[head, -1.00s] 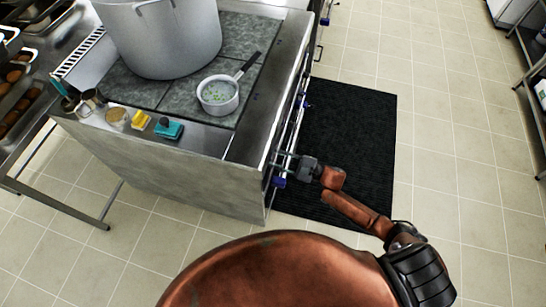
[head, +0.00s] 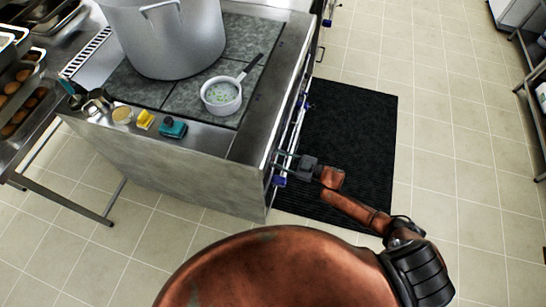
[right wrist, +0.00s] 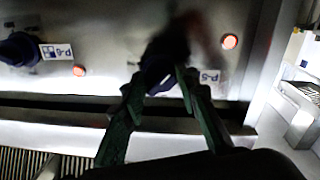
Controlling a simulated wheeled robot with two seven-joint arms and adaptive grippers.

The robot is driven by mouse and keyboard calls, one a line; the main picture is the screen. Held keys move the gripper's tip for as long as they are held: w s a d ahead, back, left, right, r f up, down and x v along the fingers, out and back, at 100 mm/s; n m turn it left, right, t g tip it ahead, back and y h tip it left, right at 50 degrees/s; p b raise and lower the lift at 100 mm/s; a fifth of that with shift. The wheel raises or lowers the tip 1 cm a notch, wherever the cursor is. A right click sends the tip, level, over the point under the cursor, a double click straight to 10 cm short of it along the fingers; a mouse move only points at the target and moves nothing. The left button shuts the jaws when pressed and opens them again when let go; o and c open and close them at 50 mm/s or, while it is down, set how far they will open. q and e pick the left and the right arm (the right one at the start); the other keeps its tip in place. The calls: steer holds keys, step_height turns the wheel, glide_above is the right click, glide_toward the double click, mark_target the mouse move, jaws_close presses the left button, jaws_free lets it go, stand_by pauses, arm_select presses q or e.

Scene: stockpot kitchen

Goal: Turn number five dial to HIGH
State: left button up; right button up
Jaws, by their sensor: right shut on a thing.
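A dark blue dial (right wrist: 157,70) sits on the steel control panel (right wrist: 120,20) in the right wrist view. My right gripper (right wrist: 162,84) has its two green-grey fingers closed around this dial. A small label (right wrist: 209,76) stands beside it, upside down and too blurred to read surely. A dark blur covers part of the panel behind the dial. In the head view my right gripper (head: 283,158) reaches the stove's front side, with a blue dial (head: 279,181) showing just below it. My left gripper is in neither view.
Another dark dial (right wrist: 20,48) with its label sits to the left on the panel, and red lights (right wrist: 229,41) glow there. On the stove stand a large stockpot (head: 168,40) and a small saucepan (head: 221,97). A black mat (head: 350,140) covers floor beside the stove.

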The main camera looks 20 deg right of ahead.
steer(key=o, duration=1.1)
steer(key=shift+o, duration=0.2)
steer(key=v, duration=1.2)
